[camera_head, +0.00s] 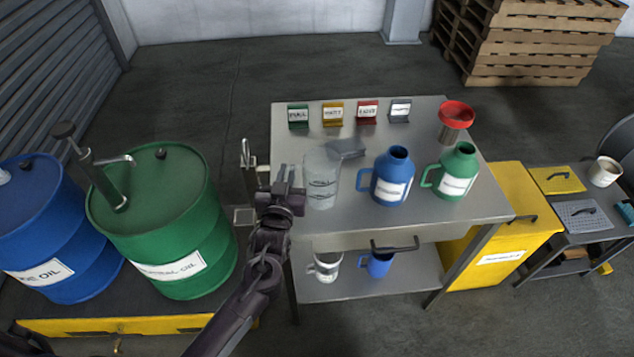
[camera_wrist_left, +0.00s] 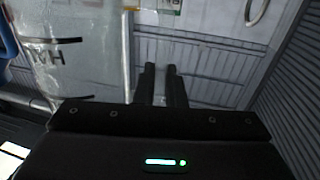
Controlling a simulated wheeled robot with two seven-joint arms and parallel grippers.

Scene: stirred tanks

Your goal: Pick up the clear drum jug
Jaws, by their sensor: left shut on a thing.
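The clear drum jug (camera_head: 321,180) stands upright at the left side of the grey metal bench top, with dark markings on its wall. It also fills the left of the left wrist view (camera_wrist_left: 75,55), very close to my fingers. My left gripper (camera_head: 290,178) is at the jug's left side, and in the left wrist view its two fingers (camera_wrist_left: 163,85) are close together. It is shut on the jug, apparently at its handle, but the fingers hide the grip point. I cannot tell whether the jug touches the bench. My right gripper is not in view.
A blue jug (camera_head: 392,178) and a green jug (camera_head: 453,172) stand to the right on the bench (camera_head: 430,115). A red funnel (camera_head: 456,114) and small labelled stands (camera_head: 333,115) are behind. A green drum (camera_head: 160,225) with a pump stands left.

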